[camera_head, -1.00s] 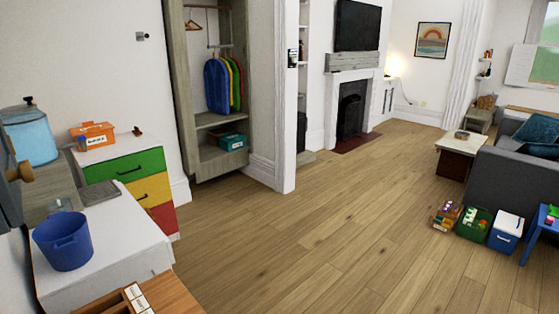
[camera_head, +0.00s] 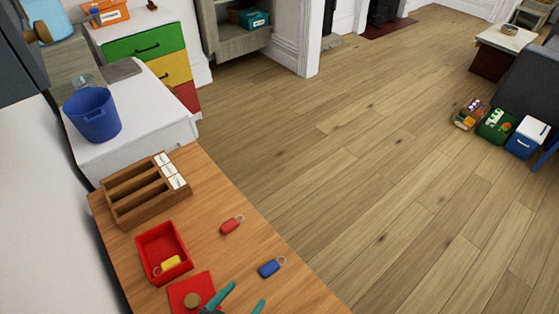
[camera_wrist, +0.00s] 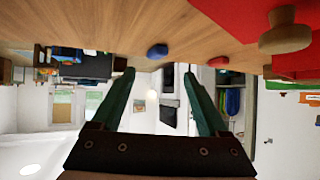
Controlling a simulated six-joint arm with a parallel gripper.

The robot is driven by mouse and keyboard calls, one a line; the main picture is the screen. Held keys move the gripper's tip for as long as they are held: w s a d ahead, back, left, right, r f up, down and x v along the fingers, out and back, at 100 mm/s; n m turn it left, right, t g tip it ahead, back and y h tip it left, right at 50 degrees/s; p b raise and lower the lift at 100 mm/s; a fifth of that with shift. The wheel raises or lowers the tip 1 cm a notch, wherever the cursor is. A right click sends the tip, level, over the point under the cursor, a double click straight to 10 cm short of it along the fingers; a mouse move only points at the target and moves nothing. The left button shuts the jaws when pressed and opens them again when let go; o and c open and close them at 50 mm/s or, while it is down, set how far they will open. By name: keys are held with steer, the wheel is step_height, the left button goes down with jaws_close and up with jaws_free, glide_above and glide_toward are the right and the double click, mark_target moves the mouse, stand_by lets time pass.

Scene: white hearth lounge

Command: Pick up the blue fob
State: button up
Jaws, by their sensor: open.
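The blue fob (camera_head: 269,268) lies flat on the wooden table (camera_head: 225,180), near its right edge, with a metal ring at its upper right. In the wrist view the blue fob (camera_wrist: 157,51) shows on the table surface, just beyond the gap between the fingertips. My gripper (camera_head: 242,299) shows at the bottom of the head view, its teal fingers below and left of the blue fob. In the wrist view my gripper (camera_wrist: 157,73) is open with nothing between the fingers. Its fingers are apart from the fob.
A red fob (camera_head: 231,225) lies above the blue one. A red tray (camera_head: 146,244) holds a yellow fob (camera_head: 171,263). A red piece with a round wooden knob (camera_head: 193,300) lies left of my gripper. A wooden slotted rack (camera_head: 130,208) stands farther back. The table around the blue fob is clear.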

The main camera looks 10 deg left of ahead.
mark_target(273, 265)
steer(key=shift+w+d+f+t+h, duration=0.1)
steer(key=shift+w+d+t+h, duration=0.15)
steer(key=shift+d, duration=0.25)
steer(key=shift+w+d+f+t+h, duration=0.15)
steer(key=shift+w+d+t, duration=0.1)
steer(key=shift+d, duration=0.2)
steer(key=x, duration=1)
steer(key=shift+w+a, duration=0.1)
steer(key=shift+a, duration=0.2)
jaws_close()
